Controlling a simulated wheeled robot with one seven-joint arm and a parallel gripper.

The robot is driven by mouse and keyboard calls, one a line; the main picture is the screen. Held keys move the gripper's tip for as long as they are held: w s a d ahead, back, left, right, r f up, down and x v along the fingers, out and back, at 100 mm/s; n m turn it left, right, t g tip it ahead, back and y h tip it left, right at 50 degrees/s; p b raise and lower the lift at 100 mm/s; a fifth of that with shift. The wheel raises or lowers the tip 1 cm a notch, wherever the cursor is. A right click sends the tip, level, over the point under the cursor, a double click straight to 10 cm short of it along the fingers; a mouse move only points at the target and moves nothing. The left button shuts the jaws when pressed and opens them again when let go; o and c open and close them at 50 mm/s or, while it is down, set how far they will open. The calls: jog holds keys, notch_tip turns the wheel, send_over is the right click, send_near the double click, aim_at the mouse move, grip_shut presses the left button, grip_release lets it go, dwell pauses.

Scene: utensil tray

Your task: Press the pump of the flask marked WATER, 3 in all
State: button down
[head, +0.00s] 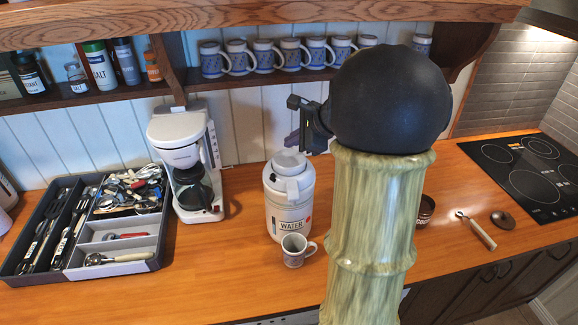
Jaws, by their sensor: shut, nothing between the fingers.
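The flask marked WATER (289,211) stands upright on the wooden counter, white with a dark-lettered label. Its round pump top (289,161) is pale grey and sits at the top of the flask. My gripper (303,143) is dark and shut, with nothing in it. In the picture it lies just above and to the right of the pump top; I cannot tell whether it touches. The ball and column of my arm hide the area right of the flask.
A white coffee maker (186,165) stands left of the flask. A grey utensil tray (110,262) lies farther left. Above hangs a shelf (100,96) with jars and several mugs.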

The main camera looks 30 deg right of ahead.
aim_at(289, 157)
jog(key=shift+f+b, duration=0.45)
jog(key=shift+f, duration=0.5)
jog(key=shift+f, duration=0.1)
dwell(1.2)
jog(key=shift+f+b, duration=0.3)
jog(key=shift+b, duration=0.1)
jog(key=shift+s+f+b, duration=0.1)
jog(key=shift+f+b, duration=0.85)
jog(key=shift+f, duration=0.15)
dwell(1.2)
jog(key=shift+r, duration=0.15)
jog(key=shift+r+p, duration=1.25)
jog(key=shift+r, duration=0.15)
jog(key=shift+r+p, duration=2.05)
jog(key=shift+r, duration=0.45)
